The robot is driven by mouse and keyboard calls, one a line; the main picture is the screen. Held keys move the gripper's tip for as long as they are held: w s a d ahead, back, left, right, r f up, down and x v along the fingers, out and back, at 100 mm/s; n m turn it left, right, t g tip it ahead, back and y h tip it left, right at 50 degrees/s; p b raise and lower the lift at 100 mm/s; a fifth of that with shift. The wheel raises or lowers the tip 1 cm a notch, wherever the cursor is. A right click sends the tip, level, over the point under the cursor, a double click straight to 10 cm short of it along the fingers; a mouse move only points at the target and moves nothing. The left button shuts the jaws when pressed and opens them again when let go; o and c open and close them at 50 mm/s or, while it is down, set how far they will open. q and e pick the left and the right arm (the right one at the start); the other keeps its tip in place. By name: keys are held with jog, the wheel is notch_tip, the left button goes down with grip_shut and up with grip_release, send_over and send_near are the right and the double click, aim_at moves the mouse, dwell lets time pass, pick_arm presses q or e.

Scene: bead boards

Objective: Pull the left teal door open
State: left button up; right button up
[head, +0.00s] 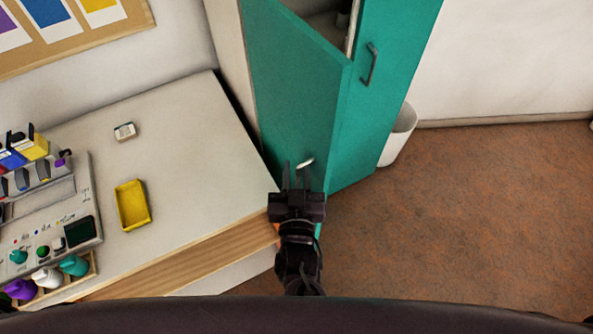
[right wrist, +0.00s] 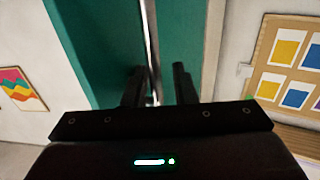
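The left teal door (head: 295,95) stands partly open in the head view, swung out from the cabinet toward me. A dark gap shows behind its top edge. Its light metal handle (head: 305,162) is low on the door, right at my right gripper's fingertips. My right gripper (head: 297,175) has its two fingers apart, pointing at the door beside the handle. In the right wrist view the fingers (right wrist: 158,85) are also apart, in front of teal panels with a pale vertical edge between them. Whether they touch the handle is unclear. My left gripper is not in view.
The right teal door (head: 385,75) has a grey handle (head: 370,65). A white bin (head: 399,137) stands beside the cabinet. A table (head: 190,130) with a yellow tray (head: 132,205) and a console (head: 50,240) is at left. The floor (head: 470,210) at right is clear.

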jog(key=shift+s+d+f, duration=0.1)
jog(key=shift+s+f, duration=0.05)
jog(key=shift+s, duration=0.4)
jog(key=s+b, duration=0.2)
jog(key=s, duration=0.4)
jog(key=shift+s, duration=0.35)
